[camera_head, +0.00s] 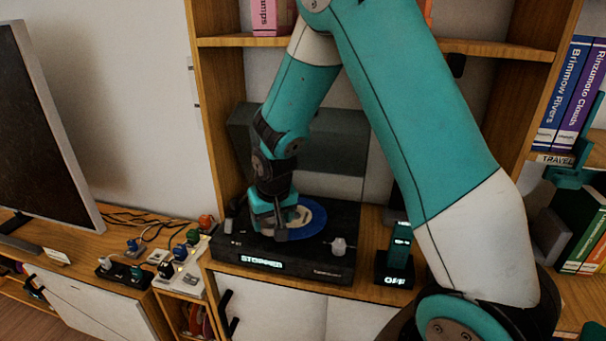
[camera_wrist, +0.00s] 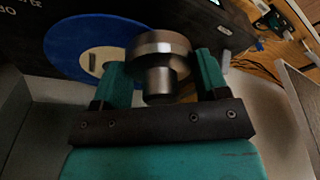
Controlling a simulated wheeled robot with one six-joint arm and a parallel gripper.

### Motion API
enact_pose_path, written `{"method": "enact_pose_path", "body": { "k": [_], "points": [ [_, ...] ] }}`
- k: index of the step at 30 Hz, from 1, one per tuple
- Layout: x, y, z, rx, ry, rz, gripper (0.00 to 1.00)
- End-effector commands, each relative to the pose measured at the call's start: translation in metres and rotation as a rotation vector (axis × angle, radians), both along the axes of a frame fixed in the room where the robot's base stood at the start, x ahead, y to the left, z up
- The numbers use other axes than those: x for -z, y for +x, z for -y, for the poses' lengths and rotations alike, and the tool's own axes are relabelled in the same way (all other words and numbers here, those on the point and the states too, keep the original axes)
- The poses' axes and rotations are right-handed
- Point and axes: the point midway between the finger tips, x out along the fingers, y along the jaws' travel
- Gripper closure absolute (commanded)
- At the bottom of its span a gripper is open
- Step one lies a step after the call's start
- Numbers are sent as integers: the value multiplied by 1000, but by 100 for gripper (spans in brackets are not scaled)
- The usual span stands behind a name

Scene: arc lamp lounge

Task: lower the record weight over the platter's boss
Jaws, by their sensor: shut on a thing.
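The record weight (camera_wrist: 160,50), a grey metal disc with a narrower stem, sits between the teal fingers of my gripper (camera_wrist: 163,75) in the wrist view. My gripper (camera_head: 280,230) is shut on it and hangs over the left part of the turntable (camera_head: 290,264) in the head view. The platter carries a blue record (camera_head: 316,225) with a pale centre, also in the wrist view (camera_wrist: 62,48). The weight overlaps the record's edge in the wrist view; its height above it is unclear. I cannot make out the boss. The turntable's display reads "STOPPED".
A small dark unit (camera_head: 394,268) reading "OFF" stands right of the turntable. Plugs and power strips (camera_head: 180,270) clutter the shelf at left, beside a large screen (camera_head: 45,130). A dark grey panel (camera_head: 340,140) stands behind the platter. Cabinet sides and an upper shelf (camera_head: 500,50) surround my arm.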

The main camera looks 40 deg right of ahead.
Motion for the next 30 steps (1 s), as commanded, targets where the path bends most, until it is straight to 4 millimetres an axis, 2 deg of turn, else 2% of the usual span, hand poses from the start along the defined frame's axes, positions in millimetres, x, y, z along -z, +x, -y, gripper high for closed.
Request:
{"method": "enact_pose_path", "body": {
  "k": [1, 3, 6, 10, 30],
  "points": [
    [-20, 6, 15, -9, 1, -1, 62],
    [-29, 13, 33, -41, 2, -3, 62],
    [-36, 20, 58, -81, 2, -2, 62],
    [-39, 25, 78, -117, 1, 2, 62],
    [-5, 27, 78, -133, -1, 6, 62]
  ]
}}
